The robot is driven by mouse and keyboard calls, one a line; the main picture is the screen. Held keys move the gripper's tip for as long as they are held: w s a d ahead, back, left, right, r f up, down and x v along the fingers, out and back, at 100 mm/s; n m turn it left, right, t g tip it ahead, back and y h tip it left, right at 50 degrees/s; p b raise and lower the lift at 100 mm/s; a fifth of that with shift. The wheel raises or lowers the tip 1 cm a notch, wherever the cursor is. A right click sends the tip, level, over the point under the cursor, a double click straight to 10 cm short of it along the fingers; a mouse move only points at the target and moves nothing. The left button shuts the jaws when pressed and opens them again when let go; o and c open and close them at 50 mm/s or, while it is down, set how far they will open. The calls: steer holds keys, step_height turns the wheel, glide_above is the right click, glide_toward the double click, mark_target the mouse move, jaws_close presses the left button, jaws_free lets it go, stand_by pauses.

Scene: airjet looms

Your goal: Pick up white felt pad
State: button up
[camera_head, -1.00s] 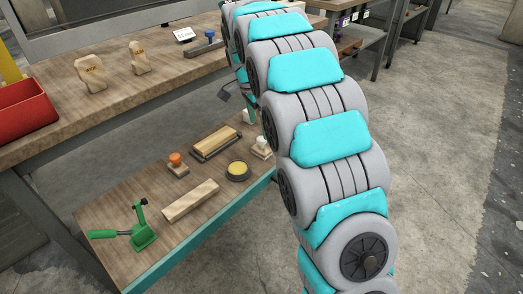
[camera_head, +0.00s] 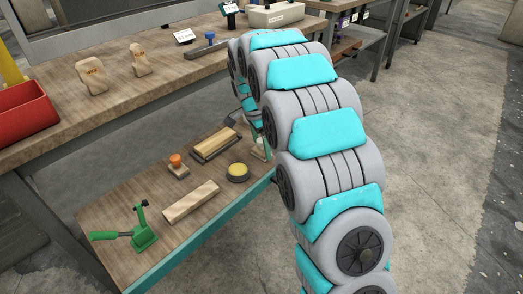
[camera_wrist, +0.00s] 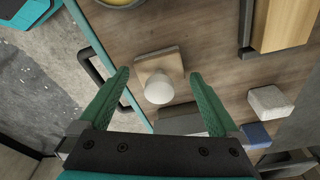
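A pale, whitish rough block, which looks like the white felt pad (camera_wrist: 270,102), lies on the wooden shelf at the right of the wrist view. My arm hides it in the head view. My gripper (camera_wrist: 160,75) is open and empty, with green fingers spread wide. A white round knob on a square wooden base (camera_wrist: 156,62) shows between the fingertips, apart from both. The pad lies outside the fingers, to the right of the right one. In the head view my arm covers most of the gripper.
On the lower shelf (camera_head: 110,215) are a wooden block in a dark holder (camera_head: 214,145), an orange-knobbed stamp (camera_head: 177,165), a yellow round tin (camera_head: 238,172), a bare wooden block (camera_head: 191,202) and a green clamp (camera_head: 143,232). A blue piece (camera_wrist: 257,134) lies near the pad.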

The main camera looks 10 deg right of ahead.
mark_target(260, 141)
steer(key=c, duration=1)
steer(key=shift+r, duration=0.1)
steer(key=shift+c, duration=0.2)
steer(key=shift+r, duration=0.55)
steer(key=shift+s+a+r, duration=0.15)
steer(key=shift+a+r, duration=0.05)
steer(key=shift+r, duration=0.35)
steer(key=shift+s+a+r, duration=0.1)
steer(key=shift+a+r, duration=0.1)
steer(key=shift+r, duration=0.35)
steer(key=s+a, duration=0.2)
steer(key=a, duration=0.2)
steer(key=s+a+r+b, duration=0.1)
steer(key=s+a, duration=0.1)
steer(key=a, duration=0.3)
steer(key=s+a, duration=0.2)
steer(key=a, duration=0.2)
steer(key=shift+s+a+r+b, duration=0.2)
steer(key=shift+s+r+b, duration=0.1)
steer(key=shift+s, duration=0.1)
steer(key=o, duration=0.9)
steer(key=c, duration=0.7)
